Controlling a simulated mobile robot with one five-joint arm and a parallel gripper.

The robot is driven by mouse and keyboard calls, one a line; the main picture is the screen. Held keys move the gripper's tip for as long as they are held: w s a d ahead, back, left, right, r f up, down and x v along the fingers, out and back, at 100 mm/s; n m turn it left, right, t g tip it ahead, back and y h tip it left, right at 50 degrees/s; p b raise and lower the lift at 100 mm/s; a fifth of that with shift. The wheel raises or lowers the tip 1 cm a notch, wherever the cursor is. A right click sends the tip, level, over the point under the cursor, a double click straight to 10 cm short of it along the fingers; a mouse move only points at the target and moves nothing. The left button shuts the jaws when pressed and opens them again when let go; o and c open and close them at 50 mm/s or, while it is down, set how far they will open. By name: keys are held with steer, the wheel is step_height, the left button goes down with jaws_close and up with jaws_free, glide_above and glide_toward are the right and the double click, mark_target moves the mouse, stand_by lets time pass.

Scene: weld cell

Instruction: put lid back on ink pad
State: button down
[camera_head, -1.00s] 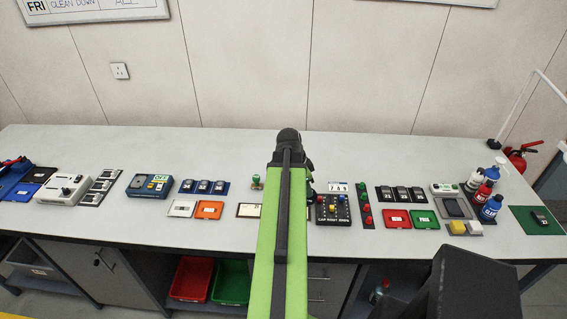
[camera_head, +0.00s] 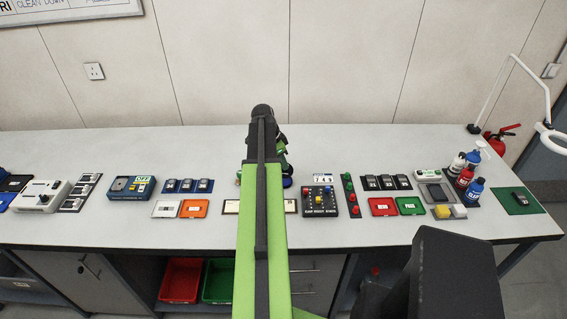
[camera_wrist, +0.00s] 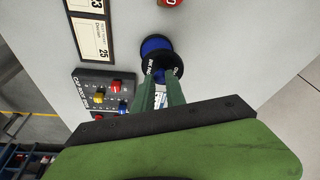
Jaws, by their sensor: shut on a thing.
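In the wrist view, the round ink pad (camera_wrist: 155,44) lies on the bench, a black case with a blue face. My gripper (camera_wrist: 160,84) is shut on a small blue part, apparently the knob of a dark round lid (camera_wrist: 172,62). This lid is close to the pad and overlaps its near edge in the picture. I cannot tell whether they touch. In the head view, my arm hides most of this spot, and a blue bit of the ink pad (camera_head: 287,183) shows just right of the arm.
An orange pad (camera_head: 194,208) lies left. The back of the bench is clear.

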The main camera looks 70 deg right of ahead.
mark_target(283, 171)
steer(key=shift+f+b, duration=2.7)
steer(key=shift+f, duration=0.05)
steer(key=shift+a+f+b, duration=0.1)
steer(key=shift+f+b, duration=0.2)
steer(key=shift+s+a, duration=0.15)
steer(key=shift+a, duration=0.1)
steer(key=shift+f, duration=0.15)
steer(key=shift+d, duration=0.15)
steer(key=shift+w+d+r, duration=0.1)
steer(key=shift+w+r, duration=0.2)
steer(key=shift+s, duration=0.1)
steer(key=shift+f, duration=0.15)
